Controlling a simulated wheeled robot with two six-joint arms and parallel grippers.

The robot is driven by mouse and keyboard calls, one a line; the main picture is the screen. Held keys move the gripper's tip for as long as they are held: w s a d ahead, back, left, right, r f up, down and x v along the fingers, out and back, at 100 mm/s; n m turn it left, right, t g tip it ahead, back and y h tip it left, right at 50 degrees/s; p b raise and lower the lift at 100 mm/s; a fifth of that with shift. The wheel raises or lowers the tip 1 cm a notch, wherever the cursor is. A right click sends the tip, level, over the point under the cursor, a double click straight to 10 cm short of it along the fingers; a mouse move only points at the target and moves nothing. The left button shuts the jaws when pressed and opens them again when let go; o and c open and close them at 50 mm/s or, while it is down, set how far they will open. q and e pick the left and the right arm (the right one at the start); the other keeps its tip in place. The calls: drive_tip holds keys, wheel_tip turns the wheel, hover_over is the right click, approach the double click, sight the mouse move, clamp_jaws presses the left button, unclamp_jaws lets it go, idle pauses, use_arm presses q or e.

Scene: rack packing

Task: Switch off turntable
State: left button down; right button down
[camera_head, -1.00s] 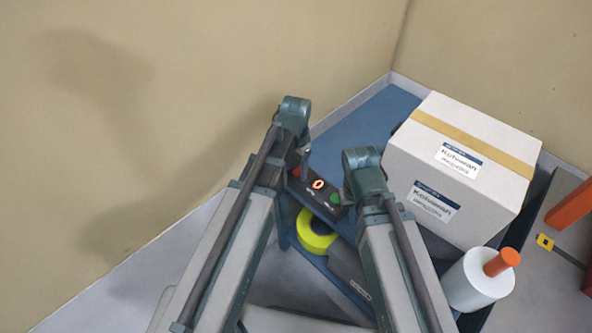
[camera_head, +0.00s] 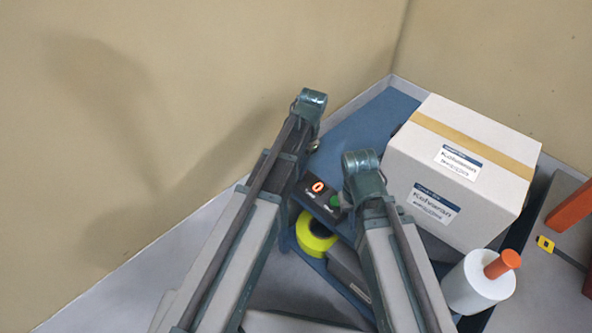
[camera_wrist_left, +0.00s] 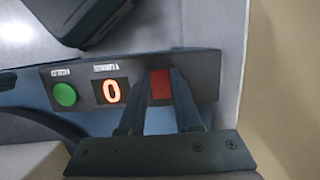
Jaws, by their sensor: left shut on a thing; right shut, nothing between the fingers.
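The control panel (camera_head: 322,197) carries a lit red "0" display and a green button (camera_head: 334,201) in the head view. In the left wrist view the green button (camera_wrist_left: 65,95), the display (camera_wrist_left: 111,91) and a red button (camera_wrist_left: 161,87) sit in a row. My left gripper (camera_wrist_left: 163,74) is shut on the red button, with one finger along each side of it. My left arm hides the red button in the head view. My right gripper (camera_head: 348,194) is shut and empty, beside the panel's green end; its fingertips are mostly hidden behind its wrist.
A large taped carton (camera_head: 462,165) stands right of the panel. A yellow tape roll (camera_head: 315,236) lies below the panel, and a white roll with an orange handle (camera_head: 478,284) stands at the lower right. The blue surface (camera_head: 365,125) behind the panel is clear.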

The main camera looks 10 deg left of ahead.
idle(0.3)
use_arm(q)
drive_tip(key=c, duration=0.6)
unclamp_jaws()
drive_tip(key=shift+r, duration=0.15)
use_arm(e)
drive_tip(key=shift+r, duration=0.1)
use_arm(q)
drive_tip(key=p+v, duration=1.3)
drive_tip(key=shift+w+d+r, duration=0.15)
drive_tip(key=shift+r, duration=0.1)
use_arm(e)
wheel_tip(320, 180, up, 13)
